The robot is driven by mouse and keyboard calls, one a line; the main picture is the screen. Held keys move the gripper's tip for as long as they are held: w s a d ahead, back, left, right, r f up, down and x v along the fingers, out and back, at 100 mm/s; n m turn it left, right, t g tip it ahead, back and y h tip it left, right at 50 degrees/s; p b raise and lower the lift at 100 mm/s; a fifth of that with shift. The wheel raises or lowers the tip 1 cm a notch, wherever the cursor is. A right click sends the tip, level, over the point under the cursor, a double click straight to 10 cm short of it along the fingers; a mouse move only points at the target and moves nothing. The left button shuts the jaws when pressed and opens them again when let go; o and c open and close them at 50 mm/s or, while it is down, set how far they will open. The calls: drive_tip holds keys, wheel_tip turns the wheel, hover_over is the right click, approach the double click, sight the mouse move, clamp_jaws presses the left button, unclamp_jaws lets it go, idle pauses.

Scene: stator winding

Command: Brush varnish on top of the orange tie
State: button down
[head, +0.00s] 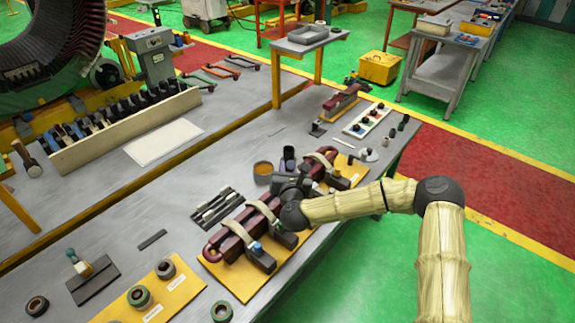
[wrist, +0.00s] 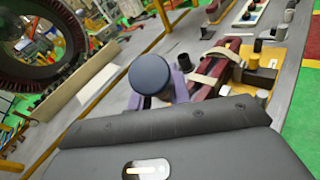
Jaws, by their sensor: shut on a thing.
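A dark red coil bar (head: 235,243) lies on black supports over a yellow board, with pale ties around it; it also shows in the wrist view (wrist: 213,80). I cannot make out an orange tie; my gripper and wrist cover the bar's middle. My gripper (head: 287,186) is over the bar. In the wrist view it is shut on what looks like the brush, seen as a round dark blue end (wrist: 150,73) between purple-grey fingers. The bristles are hidden. A round pot (head: 263,169) with amber varnish stands just behind the bar.
Dark clamps (head: 214,207) lie left of the bar. A dark cylinder (head: 288,153) stands by the pot. Tape rolls (head: 139,297) sit at the front left. A white tray of small parts (head: 367,119) is at the far right.

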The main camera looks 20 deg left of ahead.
drive_tip(key=shift+f, duration=0.45)
drive_tip(key=shift+d, duration=0.1)
drive_tip(key=w+d+f+m+h, duration=0.1)
drive_tip(key=d+h, duration=0.1)
drive_tip(key=d, duration=1)
drive_tip(key=w+d+f+m+h, duration=0.1)
drive_tip(key=d+f+m+h, duration=0.1)
drive_tip(key=d, duration=1)
drive_tip(key=w+d+f+m+t+h, duration=0.1)
drive_tip(key=d+h, duration=0.1)
drive_tip(key=d, duration=1)
drive_tip(key=shift+w+d+f+m+b, duration=0.3)
